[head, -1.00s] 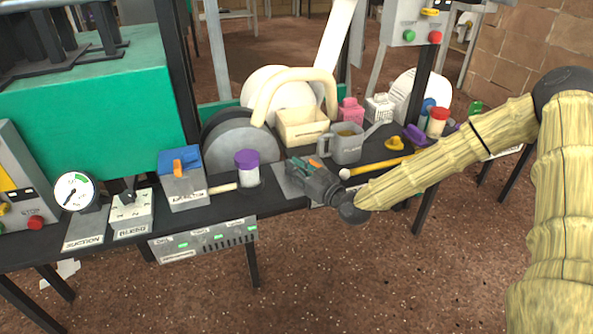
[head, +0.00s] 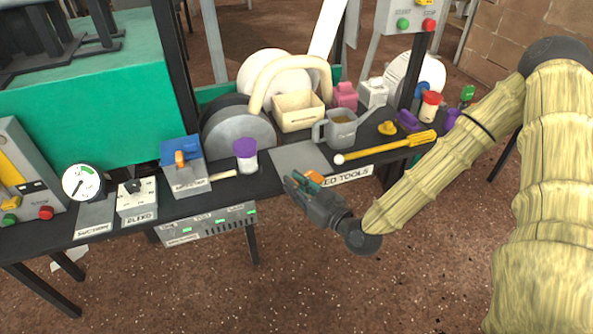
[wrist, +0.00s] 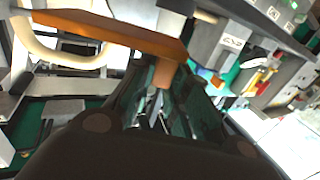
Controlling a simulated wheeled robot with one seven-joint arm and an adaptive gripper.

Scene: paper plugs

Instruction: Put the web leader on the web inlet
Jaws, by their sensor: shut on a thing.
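My gripper (head: 298,184) is shut on an orange piece, which I take to be the web leader (head: 315,177). It is held in front of the bench's front edge, near the grey plate labelled "...ED TOOLS" (head: 296,158). In the wrist view the web leader (wrist: 110,34) is a long flat orange bar with a short stem between the fingers (wrist: 160,95). The fingers hide part of the stem. I cannot tell for sure which part is the web inlet; a blue-topped grey box with an orange lever (head: 181,165) stands left of the gripper.
A purple-capped jar (head: 246,157), a grey jug (head: 340,130), a yellow tool with a white ball end (head: 385,149) and a cream tray (head: 297,112) stand on the bench. A gauge (head: 83,183) is at the left. The floor in front is clear.

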